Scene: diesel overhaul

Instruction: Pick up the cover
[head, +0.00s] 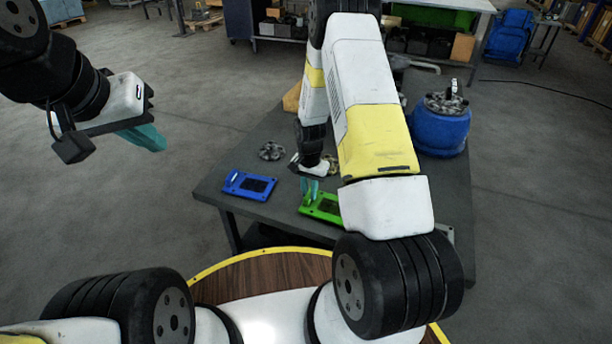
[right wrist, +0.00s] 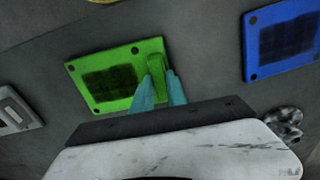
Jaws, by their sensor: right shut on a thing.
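A green cover (head: 325,211) with a dark patch and a raised handle lies on the dark table, partly hidden in the head view by my right arm. It also shows in the right wrist view (right wrist: 85,72). My right gripper (head: 310,188) is shut on the handle of the green cover; its teal fingers (right wrist: 160,92) sit on either side of the handle. A similar blue cover (head: 234,181) lies to the left in the head view. My left gripper (head: 146,137) hangs in the air away from the table; I cannot tell its jaw state.
The dark table (head: 290,140) also holds a round metal part (head: 271,151) and, at right, a blue drum (head: 440,130) with a metal part on top. A grey part (right wrist: 15,110) lies at the left in the right wrist view. Floor left of the table is clear.

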